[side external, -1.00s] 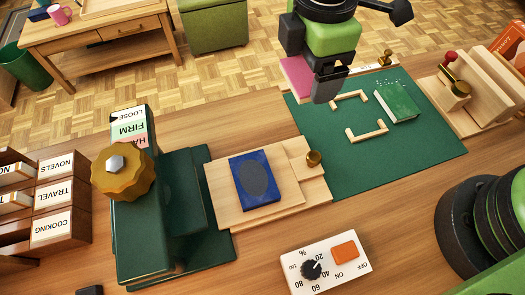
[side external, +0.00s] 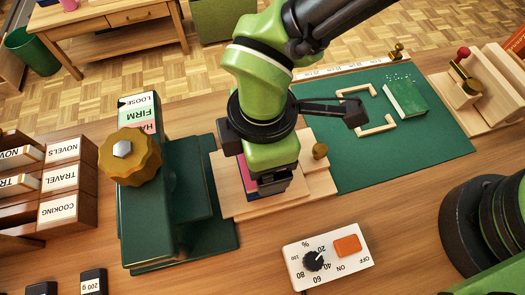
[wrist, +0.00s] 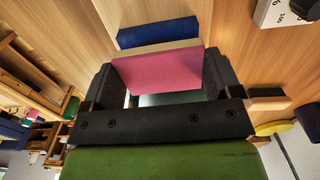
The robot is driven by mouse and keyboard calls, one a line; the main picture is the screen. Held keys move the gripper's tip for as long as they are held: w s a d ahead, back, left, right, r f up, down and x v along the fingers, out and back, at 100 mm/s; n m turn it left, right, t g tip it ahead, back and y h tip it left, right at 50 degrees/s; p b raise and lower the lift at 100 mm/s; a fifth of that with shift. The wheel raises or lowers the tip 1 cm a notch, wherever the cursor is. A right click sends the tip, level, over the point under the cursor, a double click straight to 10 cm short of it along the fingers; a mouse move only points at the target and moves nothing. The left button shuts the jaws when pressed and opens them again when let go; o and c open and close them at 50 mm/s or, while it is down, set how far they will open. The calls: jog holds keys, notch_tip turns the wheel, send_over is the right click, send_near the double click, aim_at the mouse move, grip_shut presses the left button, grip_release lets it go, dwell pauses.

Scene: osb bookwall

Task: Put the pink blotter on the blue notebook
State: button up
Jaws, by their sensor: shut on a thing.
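My gripper (wrist: 167,78) is shut on the pink blotter (wrist: 157,73), a flat block with a tan edge, held between the two dark fingers. In the side view, my gripper (side external: 268,188) is low over the wooden board (side external: 237,209), and only a sliver of the pink blotter (side external: 243,171) shows left of it. The blue notebook (wrist: 157,33) lies just beyond the blotter in the wrist view. In the side view, the notebook (side external: 250,187) is mostly hidden behind my gripper. I cannot tell whether the blotter touches it.
A green press with a brass knob (side external: 130,155) stands close on the left. A white control box (side external: 327,260) is in front. A small brass knob (side external: 320,151) is on the board's right. A green mat (side external: 400,160) with wooden corner pieces and a green book (side external: 405,97) lies right.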

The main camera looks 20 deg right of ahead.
jog(key=shift+f, duration=0.75)
jog(key=shift+f, duration=0.2)
jog(key=o, duration=0.7)
jog(key=shift+r, duration=0.15)
notch_tip(320, 180, up, 12)
jog(key=shift+r, duration=0.1)
